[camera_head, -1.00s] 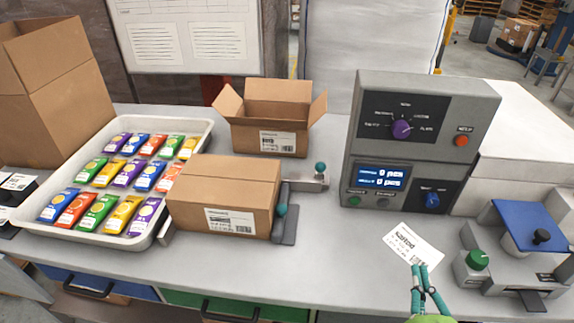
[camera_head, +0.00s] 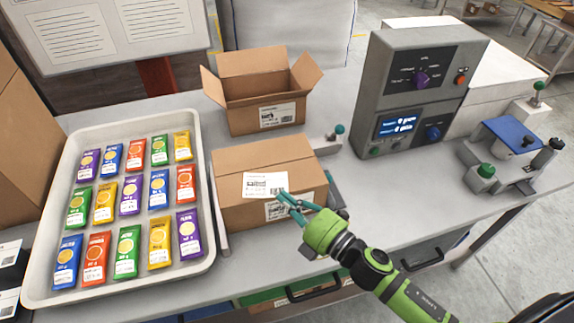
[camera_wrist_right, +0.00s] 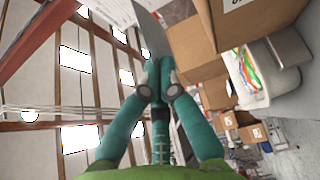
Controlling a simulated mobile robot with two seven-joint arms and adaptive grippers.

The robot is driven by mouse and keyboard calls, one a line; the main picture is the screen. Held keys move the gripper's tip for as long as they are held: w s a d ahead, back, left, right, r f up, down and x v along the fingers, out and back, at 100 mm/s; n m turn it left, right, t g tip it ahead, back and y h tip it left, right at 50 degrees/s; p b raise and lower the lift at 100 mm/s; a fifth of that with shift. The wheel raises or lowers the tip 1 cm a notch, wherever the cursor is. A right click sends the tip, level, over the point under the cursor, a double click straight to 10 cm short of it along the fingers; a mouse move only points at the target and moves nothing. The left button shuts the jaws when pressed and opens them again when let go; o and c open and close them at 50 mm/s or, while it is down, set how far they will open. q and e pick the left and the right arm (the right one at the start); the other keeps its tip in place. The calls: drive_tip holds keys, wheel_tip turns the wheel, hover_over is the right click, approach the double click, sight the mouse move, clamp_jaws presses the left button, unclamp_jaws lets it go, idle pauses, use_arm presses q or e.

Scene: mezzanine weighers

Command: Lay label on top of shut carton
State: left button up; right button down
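The label (camera_head: 262,184) is a white printed sheet over the front part of the shut carton's (camera_head: 240,160) brown top. My right gripper (camera_head: 283,196) has its teal fingers closed on the label's right edge. In the right wrist view the fingertips (camera_wrist_right: 154,88) pinch the label (camera_wrist_right: 151,32), which shows as a thin grey sheet. I cannot tell whether the label touches the carton top. The carton has its own printed sticker on the front, partly hidden by my fingers. My left gripper is not in view.
An open carton (camera_head: 261,118) stands behind the shut one. A white tray (camera_head: 212,245) of several coloured packets is at the left. A grey weighing console (camera_head: 388,75) and a blue-topped device (camera_head: 510,134) stand at the right.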

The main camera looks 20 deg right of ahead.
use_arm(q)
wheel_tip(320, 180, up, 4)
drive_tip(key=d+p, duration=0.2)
use_arm(e)
drive_tip(key=w+d+r+n+g+y, duration=0.1)
drive_tip(key=w+d+n+g+y, duration=0.2)
drive_tip(key=w+d, duration=0.1)
use_arm(q)
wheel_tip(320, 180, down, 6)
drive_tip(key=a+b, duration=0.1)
drive_tip(key=b, duration=0.4)
drive_tip(key=shift+b, duration=0.35)
use_arm(e)
wheel_tip(320, 180, down, 6)
drive_tip(key=shift+a+f, duration=0.25)
drive_tip(key=shift+a, duration=0.05)
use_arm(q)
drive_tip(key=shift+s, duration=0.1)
use_arm(e)
drive_tip(key=c, duration=1.4)
unclamp_jaws()
drive_tip(key=shift+r, duration=0.1)
drive_tip(key=shift+o, duration=0.2)
drive_tip(key=shift+d, duration=0.1)
